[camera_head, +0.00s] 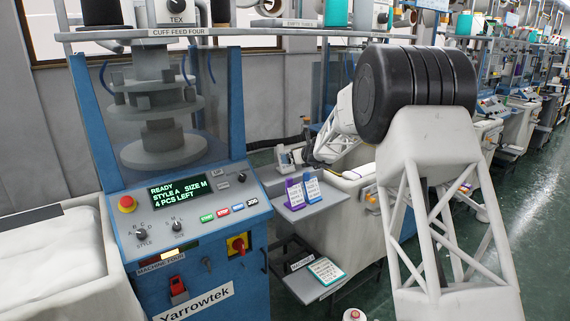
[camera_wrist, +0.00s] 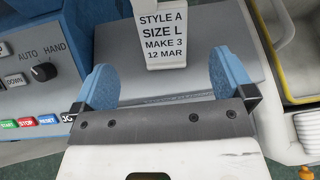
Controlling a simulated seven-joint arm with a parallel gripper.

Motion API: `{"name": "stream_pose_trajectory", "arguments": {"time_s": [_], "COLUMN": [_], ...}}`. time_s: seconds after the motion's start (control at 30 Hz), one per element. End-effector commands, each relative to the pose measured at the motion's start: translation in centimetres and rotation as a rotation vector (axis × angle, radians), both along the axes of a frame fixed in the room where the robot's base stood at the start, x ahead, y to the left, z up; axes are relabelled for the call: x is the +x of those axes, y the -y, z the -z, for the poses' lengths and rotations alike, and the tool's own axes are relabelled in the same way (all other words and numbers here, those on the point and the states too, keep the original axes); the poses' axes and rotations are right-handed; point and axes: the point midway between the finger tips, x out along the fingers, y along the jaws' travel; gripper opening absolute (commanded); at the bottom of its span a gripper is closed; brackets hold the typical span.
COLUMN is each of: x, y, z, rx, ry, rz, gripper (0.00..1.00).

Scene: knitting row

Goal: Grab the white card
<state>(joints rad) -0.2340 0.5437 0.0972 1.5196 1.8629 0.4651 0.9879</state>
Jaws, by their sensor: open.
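In the wrist view a white card (camera_wrist: 165,32) with black print, "STYLE A SIZE L MAKE 3 12 MAR", shows just beyond my fingertips. Its upper end is cut off by the top edge of the picture. My gripper (camera_wrist: 163,82) is open and empty, with its two blue fingers apart on either side of the card's lower end; nothing is between them. In the head view my gripper (camera_head: 308,160) is small and dark, at the end of my arm, and its fingers cannot be made out.
Purple (camera_head: 293,194) and blue (camera_head: 312,188) holders with printed cards stand on a grey shelf (camera_head: 325,205) right of the blue machine (camera_head: 105,190). A teal-edged card (camera_head: 326,270) lies on a lower shelf. The wrist view shows a button panel (camera_wrist: 35,75) left and a yellow-rimmed bin (camera_wrist: 272,60) right.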

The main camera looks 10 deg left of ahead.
Motion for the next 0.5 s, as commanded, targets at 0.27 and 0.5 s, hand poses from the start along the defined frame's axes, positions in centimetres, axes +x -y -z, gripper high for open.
{"name": "stream_pose_trajectory", "arguments": {"time_s": [0.27, 0.5], "x": [1.38, 1.37], "y": [-0.67, -0.66], "z": [1.28, 1.27], "rx": [0.045, 0.045], "ry": [-0.028, -0.029], "rz": [0.037, 0.037], "gripper": [1.0, 1.0]}}
